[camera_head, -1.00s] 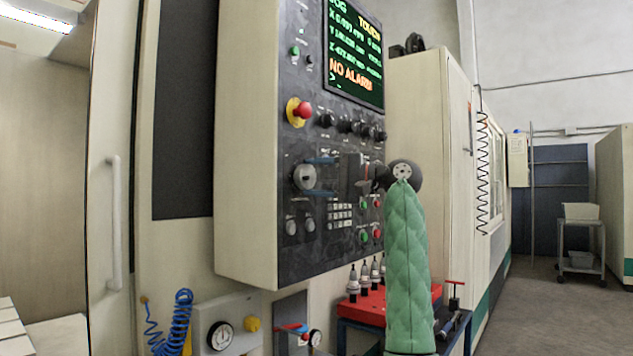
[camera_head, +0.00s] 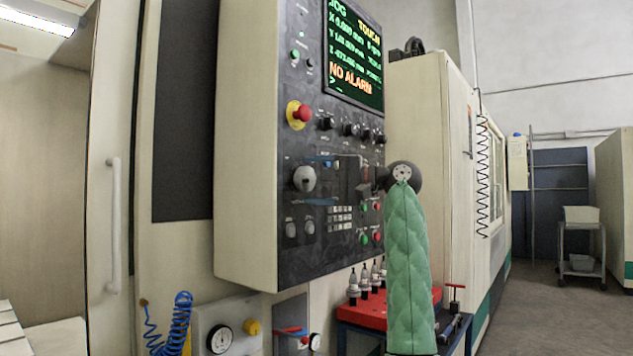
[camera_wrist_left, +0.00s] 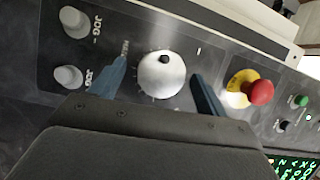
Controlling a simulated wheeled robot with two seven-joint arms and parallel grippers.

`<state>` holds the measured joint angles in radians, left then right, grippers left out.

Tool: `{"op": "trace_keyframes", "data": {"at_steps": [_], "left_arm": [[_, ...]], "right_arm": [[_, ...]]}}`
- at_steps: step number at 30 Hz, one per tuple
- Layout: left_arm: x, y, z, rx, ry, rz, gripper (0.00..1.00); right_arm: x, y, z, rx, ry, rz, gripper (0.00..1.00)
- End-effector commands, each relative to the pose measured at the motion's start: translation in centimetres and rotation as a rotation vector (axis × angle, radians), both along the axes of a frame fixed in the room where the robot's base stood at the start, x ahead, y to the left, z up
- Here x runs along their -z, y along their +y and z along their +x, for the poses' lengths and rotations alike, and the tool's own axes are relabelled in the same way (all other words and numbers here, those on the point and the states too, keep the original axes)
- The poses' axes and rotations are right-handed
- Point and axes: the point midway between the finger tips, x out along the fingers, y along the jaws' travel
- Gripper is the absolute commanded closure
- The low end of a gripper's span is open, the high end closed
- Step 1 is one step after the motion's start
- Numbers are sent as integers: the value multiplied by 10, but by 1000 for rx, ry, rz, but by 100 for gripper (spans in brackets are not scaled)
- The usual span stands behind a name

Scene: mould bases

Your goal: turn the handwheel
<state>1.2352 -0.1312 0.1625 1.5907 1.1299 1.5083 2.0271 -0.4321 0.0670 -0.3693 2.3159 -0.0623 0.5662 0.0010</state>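The handwheel (camera_head: 304,178) is a round light-grey dial on the dark control panel. In the left wrist view the handwheel (camera_wrist_left: 162,75) faces me, with a small dark knob near its upper edge. My left gripper (camera_head: 317,181) reaches in from the right in the head view, at the panel. Its two blue fingers show in the left wrist view (camera_wrist_left: 158,72), one on each side of the handwheel, open with a gap to each side of the rim. Whether the tips reach past the wheel's face I cannot tell. My right gripper is not in view.
A red emergency button (camera_head: 302,113) on a yellow base sits above the wheel. Two grey JOG knobs (camera_head: 300,229) sit below it. A screen (camera_head: 353,55) reads NO ALARM. A red tray (camera_head: 364,310) with several tool holders stands below the panel.

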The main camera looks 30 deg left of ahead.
Motion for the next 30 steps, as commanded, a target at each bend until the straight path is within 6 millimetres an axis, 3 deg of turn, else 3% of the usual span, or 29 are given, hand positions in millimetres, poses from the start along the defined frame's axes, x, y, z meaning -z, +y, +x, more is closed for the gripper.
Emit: {"op": "trace_keyframes", "data": {"at_steps": [10, 24, 30], "left_arm": [[-1, -8, 3, 2, 1, 0, 25], [1, -68, 23, 1, 1, 0, 25], [1, -75, 26, 1, 0, 0, 25]], "right_arm": [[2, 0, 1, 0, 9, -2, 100], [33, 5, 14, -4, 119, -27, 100], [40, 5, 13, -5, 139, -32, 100]]}}
